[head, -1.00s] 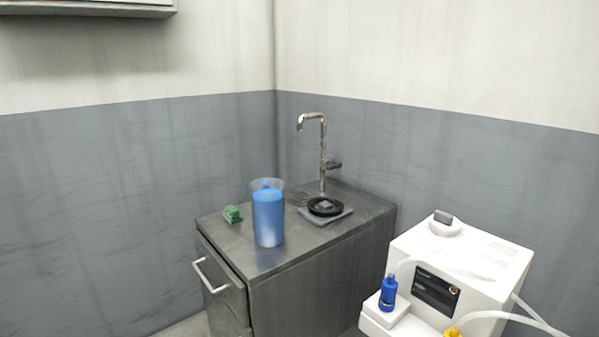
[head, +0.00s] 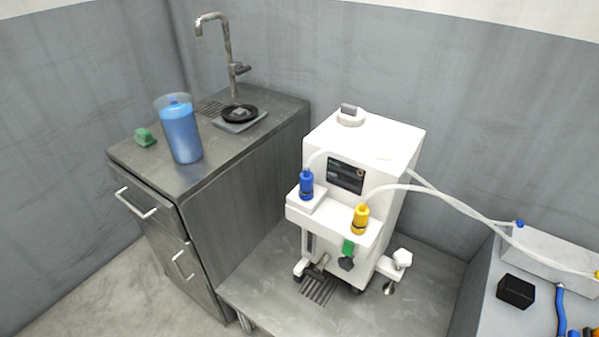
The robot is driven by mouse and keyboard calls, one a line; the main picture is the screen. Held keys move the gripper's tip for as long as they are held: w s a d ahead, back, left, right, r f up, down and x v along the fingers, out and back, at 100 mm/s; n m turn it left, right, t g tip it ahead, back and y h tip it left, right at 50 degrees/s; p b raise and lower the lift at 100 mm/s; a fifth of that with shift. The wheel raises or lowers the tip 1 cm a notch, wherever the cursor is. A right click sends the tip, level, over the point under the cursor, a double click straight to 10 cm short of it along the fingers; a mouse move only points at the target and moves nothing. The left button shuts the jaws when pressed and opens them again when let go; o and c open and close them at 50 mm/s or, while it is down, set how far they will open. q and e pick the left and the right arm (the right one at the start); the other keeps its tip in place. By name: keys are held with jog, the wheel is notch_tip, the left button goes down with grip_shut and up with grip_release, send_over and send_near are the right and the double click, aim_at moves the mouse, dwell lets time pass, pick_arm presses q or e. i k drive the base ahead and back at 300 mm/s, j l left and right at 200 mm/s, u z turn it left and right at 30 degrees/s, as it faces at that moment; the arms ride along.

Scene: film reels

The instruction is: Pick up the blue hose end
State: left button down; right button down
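A blue hose end (head: 306,185) stands upright on the left part of the front ledge of a white machine (head: 375,137). A pale hose runs from its top behind the machine's front edge. A yellow hose end (head: 360,219) stands on the same ledge to its right, with a pale hose (head: 440,192) leading off right. A blue hose (head: 561,308) also shows at the lower right, partly cut off by the frame. Neither of my grippers is in view.
The machine stands on a low metal table (head: 258,285). To the left is a metal cabinet (head: 245,150) with a blue-filled jug (head: 181,135), a green object (head: 145,137), a tap (head: 229,55) and a black disc on a scale (head: 240,114). A grey surface at right holds a black box (head: 515,291).

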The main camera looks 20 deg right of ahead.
aim_at(306, 178)
jog(key=l+z, duration=0.1)
jog(key=z, duration=0.35)
jog(key=l+z, duration=0.1)
jog(key=z, duration=0.35)
jog(key=l+z, duration=0.1)
jog(key=z, duration=0.35)
jog(key=l+z, duration=0.1)
jog(key=z, duration=0.35)
jog(key=l+z, duration=0.15)
jog(key=z, duration=0.25)
jog(key=u, duration=1.85)
jog(key=i+j, duration=0.25)
jog(key=j, duration=0.2)
jog(key=i+j+z, duration=0.15)
jog(key=j, duration=0.15)
jog(key=i+j+z, duration=0.1)
jog(key=j, duration=0.2)
jog(key=i+j+z, duration=0.3)
jog(key=j, duration=0.35)
